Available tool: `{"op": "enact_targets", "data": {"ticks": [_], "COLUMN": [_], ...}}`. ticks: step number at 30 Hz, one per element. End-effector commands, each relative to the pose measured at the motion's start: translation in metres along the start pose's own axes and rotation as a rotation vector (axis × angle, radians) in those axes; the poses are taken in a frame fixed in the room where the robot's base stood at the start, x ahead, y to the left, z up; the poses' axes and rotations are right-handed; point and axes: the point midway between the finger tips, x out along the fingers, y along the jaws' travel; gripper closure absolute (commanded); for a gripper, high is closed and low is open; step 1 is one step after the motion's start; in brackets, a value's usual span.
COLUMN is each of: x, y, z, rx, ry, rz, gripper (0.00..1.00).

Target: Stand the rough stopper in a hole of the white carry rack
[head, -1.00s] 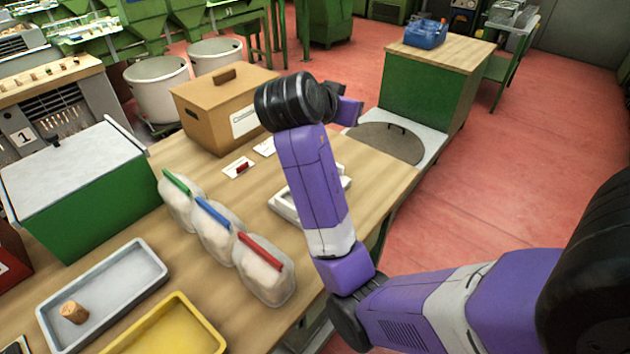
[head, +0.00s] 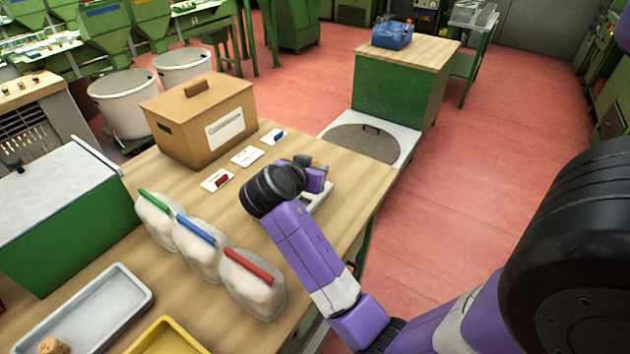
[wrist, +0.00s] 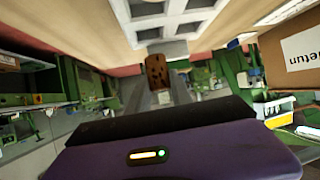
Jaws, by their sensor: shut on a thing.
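The rough stopper (wrist: 157,71) is brown cork with dark pits. In the wrist view it stands out past my gripper, which is shut on it. The white carry rack (wrist: 148,9) shows at the top of the wrist view, with square openings; the stopper appears just short of its edge. In the head view my gripper (head: 316,174) is low over the rack (head: 318,202) and hides much of it. Whether the stopper touches the rack or lines up with a hole, I cannot tell.
Another cork (head: 52,346) lies in the grey tray (head: 130,288), beside a yellow tray (head: 170,338). Bags with green, blue and red clips (head: 250,285) stand left of my arm. A cardboard box (head: 200,120) and small cards (head: 247,156) are behind the rack.

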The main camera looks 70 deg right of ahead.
Motion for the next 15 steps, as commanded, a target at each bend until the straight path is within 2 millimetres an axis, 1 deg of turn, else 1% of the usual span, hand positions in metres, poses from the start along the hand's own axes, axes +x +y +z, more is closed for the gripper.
{"op": "enact_targets", "data": {"ticks": [2, 9, 15], "x": [0.002, 0.018, 0.023], "y": [0.000, 0.001, 0.001], "z": [0.004, 0.034, 0.043], "rx": [0.000, -0.002, -0.002], "ry": [0.000, -0.001, -0.007], "rz": [0.001, 0.002, 0.002], "gripper": [1.00, 1.00, 1.00]}}
